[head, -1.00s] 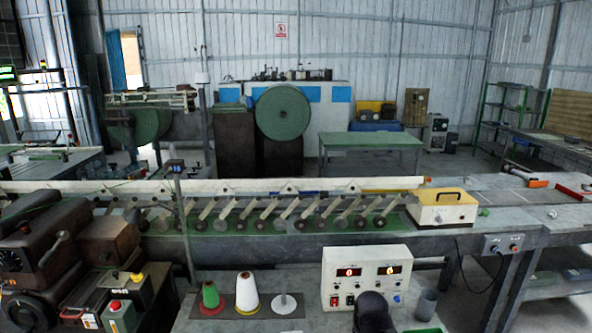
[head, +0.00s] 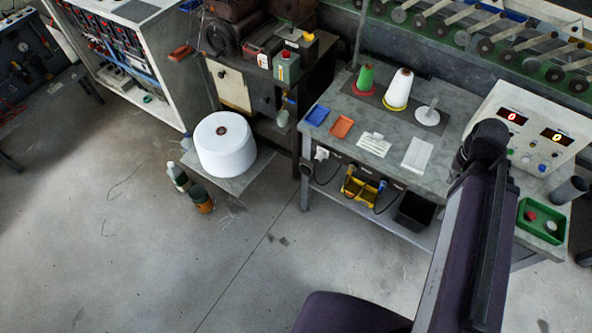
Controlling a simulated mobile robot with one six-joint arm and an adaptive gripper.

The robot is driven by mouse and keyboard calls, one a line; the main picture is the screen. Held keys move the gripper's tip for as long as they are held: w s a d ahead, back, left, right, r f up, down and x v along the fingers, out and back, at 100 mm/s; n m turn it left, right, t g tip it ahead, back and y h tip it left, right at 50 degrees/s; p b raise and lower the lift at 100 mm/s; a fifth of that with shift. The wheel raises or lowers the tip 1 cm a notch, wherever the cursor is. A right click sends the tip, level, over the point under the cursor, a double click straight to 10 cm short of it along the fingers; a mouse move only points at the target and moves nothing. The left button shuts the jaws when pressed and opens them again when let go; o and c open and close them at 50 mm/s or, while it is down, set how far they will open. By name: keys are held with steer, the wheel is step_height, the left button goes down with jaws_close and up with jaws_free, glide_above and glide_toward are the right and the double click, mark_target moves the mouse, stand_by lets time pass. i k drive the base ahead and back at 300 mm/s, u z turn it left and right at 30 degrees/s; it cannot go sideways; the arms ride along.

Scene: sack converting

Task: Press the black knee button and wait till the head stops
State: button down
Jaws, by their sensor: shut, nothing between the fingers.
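I cannot make out a black knee button for certain in the head view. A dark brown machine head (head: 232,38) sits on a dark stand at the upper middle, and its top is cut off by the frame. I cannot tell from this frame whether it is running. A green can with a red cap (head: 287,66) stands on the stand's right part. My arm rises across the right side, in front of the workbench (head: 385,112), and hides part of it. My gripper is outside the view.
A white cone of yarn (head: 224,144) stands on a floor board, with bottles (head: 178,176) beside it. A yellow bin (head: 360,188) and black bin (head: 413,210) are under the workbench front. A control box (head: 530,130) stands at right. The floor at lower left is mostly clear.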

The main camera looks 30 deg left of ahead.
mark_target(305, 169)
steer(key=u, duration=1.2)
